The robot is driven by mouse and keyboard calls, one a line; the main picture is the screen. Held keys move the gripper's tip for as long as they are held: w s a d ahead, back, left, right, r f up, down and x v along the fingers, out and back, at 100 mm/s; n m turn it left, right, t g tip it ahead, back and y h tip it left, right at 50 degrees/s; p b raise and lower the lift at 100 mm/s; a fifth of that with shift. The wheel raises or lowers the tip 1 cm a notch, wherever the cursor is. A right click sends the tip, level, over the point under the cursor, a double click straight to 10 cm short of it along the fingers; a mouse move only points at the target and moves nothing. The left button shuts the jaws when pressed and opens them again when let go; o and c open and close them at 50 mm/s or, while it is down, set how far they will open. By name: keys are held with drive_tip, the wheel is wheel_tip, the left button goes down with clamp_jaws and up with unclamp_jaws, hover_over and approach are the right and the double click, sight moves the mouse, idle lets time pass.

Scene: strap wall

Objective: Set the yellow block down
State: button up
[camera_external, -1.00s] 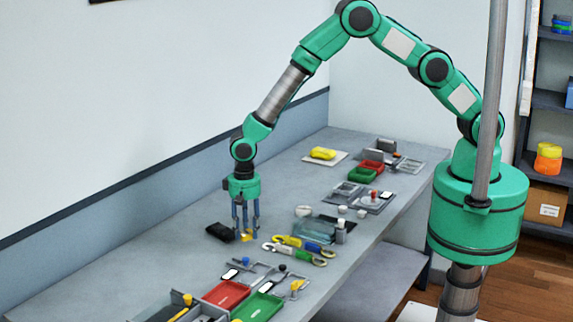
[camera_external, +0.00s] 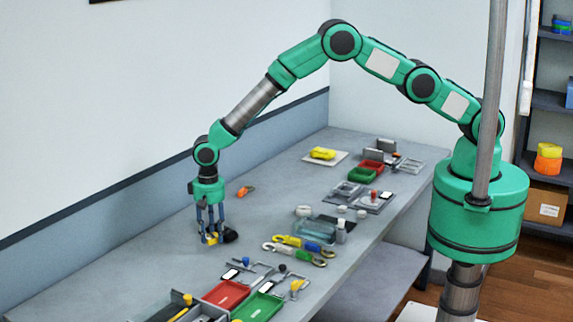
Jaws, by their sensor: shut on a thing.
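My gripper (camera_external: 208,239) points down over the left part of the grey bench. It is shut on a small yellow block (camera_external: 212,240), which shows low between the fingertips. The fingers hide part of the block. I cannot tell whether the block touches the bench top. A black object (camera_external: 231,236) lies just right of the fingertips, and the gripper partly covers it.
The grey bench (camera_external: 150,257) is bare to the left of my gripper. An orange item (camera_external: 246,191) lies behind it. Yellow and blue-green handled hooks (camera_external: 300,252) lie to the right. Red (camera_external: 226,293) and green (camera_external: 257,307) trays stand in front.

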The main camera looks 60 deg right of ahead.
sight(199, 253)
drive_tip(key=shift+w+a+f, duration=0.1)
drive_tip(key=shift+w+a, duration=0.65)
drive_tip(key=shift+w, duration=0.25)
drive_tip(key=shift+w+a+f, duration=0.1)
drive_tip(key=shift+w+a, duration=0.6)
drive_tip(key=shift+w, duration=0.3)
drive_tip(key=shift+f+p, duration=0.3)
drive_tip(key=shift+f, duration=1.45)
clamp_jaws()
drive_tip(key=shift+f, duration=0.1)
drive_tip(key=o, duration=1.4)
unclamp_jaws()
drive_tip(key=shift+r+b, duration=0.4)
drive_tip(key=shift+r, duration=5.7)
